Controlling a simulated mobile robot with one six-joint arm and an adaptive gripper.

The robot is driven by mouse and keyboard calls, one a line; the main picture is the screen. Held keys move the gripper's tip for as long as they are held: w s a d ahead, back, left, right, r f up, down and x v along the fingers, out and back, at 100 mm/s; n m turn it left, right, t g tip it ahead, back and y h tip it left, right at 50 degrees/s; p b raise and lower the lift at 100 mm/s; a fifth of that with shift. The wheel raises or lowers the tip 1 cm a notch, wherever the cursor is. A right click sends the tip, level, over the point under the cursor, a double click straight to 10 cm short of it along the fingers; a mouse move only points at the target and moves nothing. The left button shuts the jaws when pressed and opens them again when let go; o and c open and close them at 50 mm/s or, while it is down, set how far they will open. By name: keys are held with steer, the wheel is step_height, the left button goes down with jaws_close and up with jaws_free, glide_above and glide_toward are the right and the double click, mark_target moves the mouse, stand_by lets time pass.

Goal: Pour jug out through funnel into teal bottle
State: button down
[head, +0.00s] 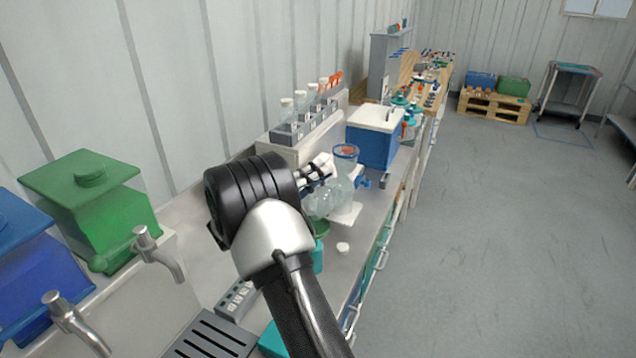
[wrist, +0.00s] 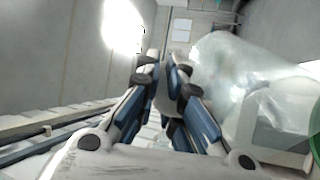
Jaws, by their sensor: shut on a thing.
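My gripper (head: 318,172) is shut on the handle of a clear jug (head: 332,197), just left of a blue-rimmed clear vessel. In the wrist view the fingers (wrist: 168,85) pinch a pale handle, and the jug's clear body (wrist: 235,75) fills the right side. A green rim shows at that view's right edge. The blue-rimmed vessel (head: 346,151), possibly the funnel, stands close behind the jug above a white base (head: 346,214). A teal object (head: 318,258), possibly the teal bottle, is partly hidden by my arm. I cannot tell how much the jug holds.
A small white piece (head: 343,248) lies on the bench. A blue box with a white lid (head: 373,142) and a rack of capped bottles (head: 305,122) stand behind. Green (head: 95,205) and blue (head: 35,265) tanks with taps are at left. The floor at right is clear.

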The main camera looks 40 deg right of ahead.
steer(key=shift+w+a+f+h, duration=0.1)
steer(key=shift+w+a+h, duration=0.05)
steer(key=shift+a+h, duration=0.25)
steer(key=shift+a+h+b, duration=0.4)
steer(key=shift+a, duration=0.1)
stand_by(1.4)
